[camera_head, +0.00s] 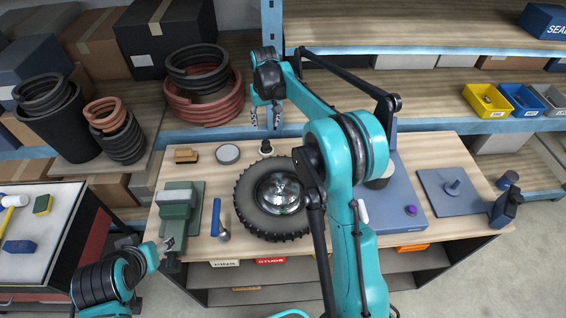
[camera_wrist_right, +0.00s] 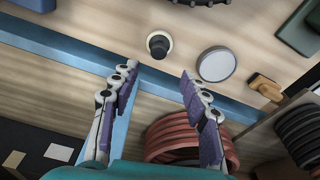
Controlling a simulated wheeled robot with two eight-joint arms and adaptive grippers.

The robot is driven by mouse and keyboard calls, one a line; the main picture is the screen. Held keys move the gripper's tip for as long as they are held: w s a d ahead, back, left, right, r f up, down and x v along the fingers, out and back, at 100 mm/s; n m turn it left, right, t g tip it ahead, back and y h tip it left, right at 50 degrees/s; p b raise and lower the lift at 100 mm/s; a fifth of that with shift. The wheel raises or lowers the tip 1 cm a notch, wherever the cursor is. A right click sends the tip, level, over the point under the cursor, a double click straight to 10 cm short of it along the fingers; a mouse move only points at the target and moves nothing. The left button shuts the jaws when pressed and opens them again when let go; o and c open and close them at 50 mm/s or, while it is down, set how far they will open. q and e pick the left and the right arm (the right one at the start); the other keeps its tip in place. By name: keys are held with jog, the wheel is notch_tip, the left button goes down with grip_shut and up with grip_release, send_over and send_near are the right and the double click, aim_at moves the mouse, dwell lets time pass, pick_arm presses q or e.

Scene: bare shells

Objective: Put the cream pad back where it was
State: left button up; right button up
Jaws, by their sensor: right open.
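A small cream disc with a dark knob on top, which looks like the cream pad (camera_head: 266,151), sits at the back edge of the workbench (camera_head: 330,143). In the right wrist view the cream pad (camera_wrist_right: 166,38) lies just beyond the fingertips, with its knob over most of it. My right gripper (camera_head: 265,117) is open and empty, behind and above the bench's back edge. Its two fingers are spread wide in the wrist view (camera_wrist_right: 158,75). My left gripper (camera_head: 166,244) is at the bench's front left near the green vise; its jaws are too small to judge.
A grey-white round disc (camera_head: 228,154) and a wooden brush (camera_head: 186,156) lie left of the pad. A large tyre (camera_head: 246,213) lies in front of it. The green vise (camera_head: 178,212) stands at left. Reddish coiled hoses (camera_head: 205,106) sit on the shelf behind, near my right gripper.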

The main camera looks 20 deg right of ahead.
jog(key=s+a+r+t, duration=0.1)
jog(key=s+r, duration=0.3)
jog(key=s, duration=0.4)
jog(key=s+a+r+t, duration=0.1)
jog(key=s+r+t, duration=0.1)
jog(key=s+r, duration=0.5)
jog(key=s+f+t, duration=0.1)
jog(key=s+f, duration=0.3)
jog(key=s, duration=0.5)
jog(key=s+f+n+t, duration=0.1)
jog(key=s+f, duration=0.3)
jog(key=s, duration=0.6)
jog(key=shift+a+f, duration=0.15)
jog(key=shift+a, duration=0.15)
